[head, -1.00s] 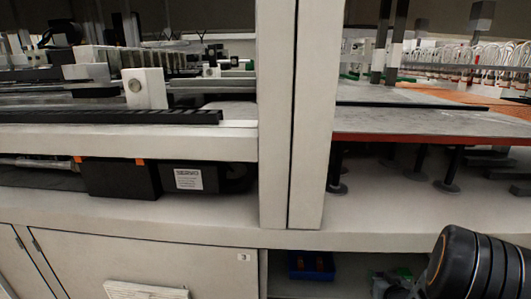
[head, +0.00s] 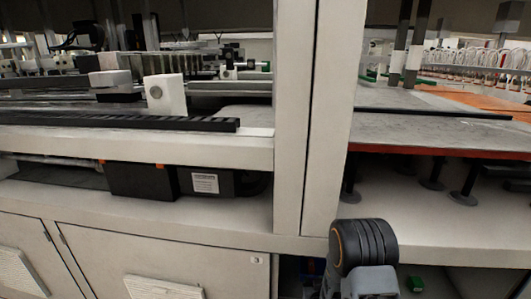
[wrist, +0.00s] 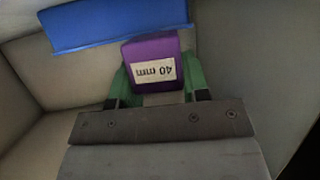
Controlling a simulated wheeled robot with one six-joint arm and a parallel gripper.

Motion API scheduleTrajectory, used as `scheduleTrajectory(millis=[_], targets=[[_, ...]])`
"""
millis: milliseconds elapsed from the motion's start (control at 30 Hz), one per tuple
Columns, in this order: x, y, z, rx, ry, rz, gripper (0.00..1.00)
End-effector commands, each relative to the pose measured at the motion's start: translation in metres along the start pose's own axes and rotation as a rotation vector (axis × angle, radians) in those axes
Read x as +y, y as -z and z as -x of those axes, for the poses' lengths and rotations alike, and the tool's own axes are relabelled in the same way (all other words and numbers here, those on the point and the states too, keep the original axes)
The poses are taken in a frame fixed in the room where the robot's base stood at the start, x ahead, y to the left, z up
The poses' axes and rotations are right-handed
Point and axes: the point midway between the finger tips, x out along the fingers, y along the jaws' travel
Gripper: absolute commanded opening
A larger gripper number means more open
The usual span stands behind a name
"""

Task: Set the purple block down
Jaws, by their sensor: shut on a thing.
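The purple block (wrist: 150,50), with a "40 mm" label that reads upside down, is between the green fingers of my gripper (wrist: 157,77) in the wrist view. The gripper is shut on it. Just beyond the block is a blue bin or panel (wrist: 95,27); the block's far edge overlaps it in the picture, and I cannot tell whether they touch. The block and the fingers do not show in the head view, where only part of my arm is seen at the lower right.
Pale walls (wrist: 240,60) stand close around the gripper in the wrist view. In the head view, a dark open compartment lies under the white bench (head: 200,225), with a small green object (head: 415,284) inside. A closed cabinet door (head: 150,265) is to its left.

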Motion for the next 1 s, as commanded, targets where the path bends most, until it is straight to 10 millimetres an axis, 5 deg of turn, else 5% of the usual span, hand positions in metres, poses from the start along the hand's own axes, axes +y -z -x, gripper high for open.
scheduleTrajectory(millis=[500, 1000], targets=[[0.000, 0.088, 0.091, -0.003, 0.001, 0.000, 0.17], [0.000, 0.110, 0.120, -0.001, 0.001, 0.000, 0.17]])
